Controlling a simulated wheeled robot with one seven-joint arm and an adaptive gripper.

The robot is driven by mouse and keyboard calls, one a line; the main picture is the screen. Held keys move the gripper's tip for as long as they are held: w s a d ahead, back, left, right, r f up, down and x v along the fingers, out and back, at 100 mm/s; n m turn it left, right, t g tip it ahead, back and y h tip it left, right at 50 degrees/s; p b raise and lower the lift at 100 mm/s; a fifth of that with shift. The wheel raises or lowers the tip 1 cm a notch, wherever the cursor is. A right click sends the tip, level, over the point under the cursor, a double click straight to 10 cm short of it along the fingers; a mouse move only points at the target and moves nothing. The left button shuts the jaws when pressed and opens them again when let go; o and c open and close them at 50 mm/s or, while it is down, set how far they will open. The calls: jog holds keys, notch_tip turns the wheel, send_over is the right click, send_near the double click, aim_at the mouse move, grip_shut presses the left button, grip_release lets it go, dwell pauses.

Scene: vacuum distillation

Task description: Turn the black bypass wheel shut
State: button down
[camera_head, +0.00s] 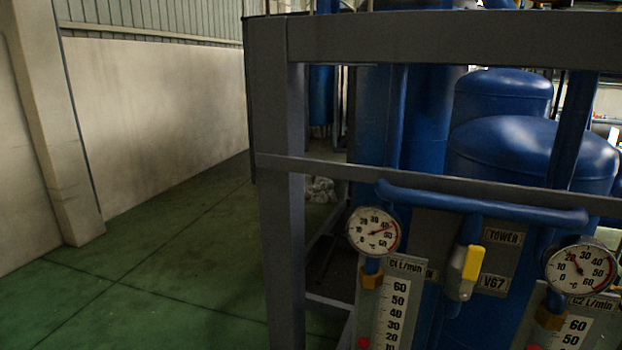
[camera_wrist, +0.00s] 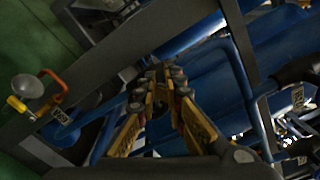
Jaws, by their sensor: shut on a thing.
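My gripper (camera_wrist: 165,82) shows in the wrist view, with its two yellow fingers close together at the tips. It is shut on a small dark part (camera_wrist: 158,66), which I take to be the rim of the black bypass wheel. The fingers hide most of it, and the picture is too dark to show the whole wheel or how far it is turned. In the head view neither the wheel nor my gripper can be seen.
In the head view, a grey steel frame (camera_head: 282,190) stands before blue tanks (camera_head: 530,145), with two dial gauges and a yellow-handled valve (camera_head: 470,265) labelled V67. In the wrist view, an orange handle (camera_wrist: 53,78) and blue pipes are near. Green floor (camera_head: 170,275) is clear at left.

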jog(key=shift+r, duration=0.1)
dwell(0.3)
jog(key=v, duration=0.6)
jog(key=shift+a+r, duration=0.15)
jog(key=shift+r, duration=0.05)
jog(key=c, duration=2.5)
grip_release()
jog(key=shift+w, duration=0.1)
jog(key=shift+c, duration=0.2)
